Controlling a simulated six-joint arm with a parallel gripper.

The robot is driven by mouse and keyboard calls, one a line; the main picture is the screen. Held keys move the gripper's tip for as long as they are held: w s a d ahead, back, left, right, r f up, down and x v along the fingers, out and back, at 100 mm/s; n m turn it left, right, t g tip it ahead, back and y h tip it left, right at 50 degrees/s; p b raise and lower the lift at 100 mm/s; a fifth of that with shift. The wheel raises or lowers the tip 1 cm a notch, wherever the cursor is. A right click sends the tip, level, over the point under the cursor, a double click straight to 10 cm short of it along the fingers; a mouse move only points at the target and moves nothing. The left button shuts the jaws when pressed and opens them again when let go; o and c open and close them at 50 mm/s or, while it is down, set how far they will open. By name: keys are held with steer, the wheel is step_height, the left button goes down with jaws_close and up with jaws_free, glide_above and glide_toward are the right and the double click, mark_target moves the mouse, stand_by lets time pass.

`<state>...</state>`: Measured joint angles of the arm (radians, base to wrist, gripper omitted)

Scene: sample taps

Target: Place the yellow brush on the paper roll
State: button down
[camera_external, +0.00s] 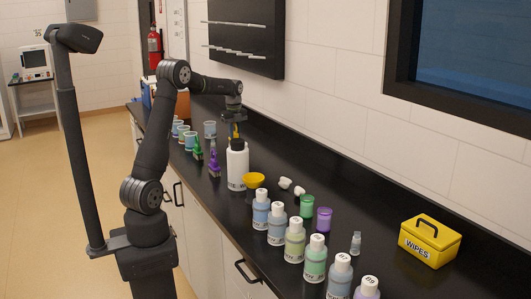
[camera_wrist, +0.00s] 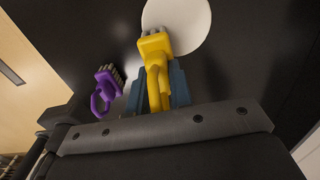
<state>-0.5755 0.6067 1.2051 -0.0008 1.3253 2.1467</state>
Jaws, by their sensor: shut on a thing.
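My gripper (camera_external: 233,122) is shut on the yellow brush (camera_wrist: 156,68) and holds it above the black bench. In the wrist view the brush's handle is between the blue-grey fingers (camera_wrist: 157,88) and its bristles point up in the picture. In the external view only a small yellow part (camera_external: 235,131) shows below my gripper. A white round surface (camera_wrist: 190,22) lies beyond the bristles in the wrist view and may be the paper roll's top; the brush overlaps its edge there. I cannot tell whether they touch.
A yellow wipes box (camera_external: 430,243) stands right.

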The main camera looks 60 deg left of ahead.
steer(key=c, duration=1.3)
jaws_free()
steer(key=shift+f, duration=0.15)
step_height(320, 180, up, 12)
steer(key=shift+r, duration=0.2)
steer(key=shift+f, duration=4.15)
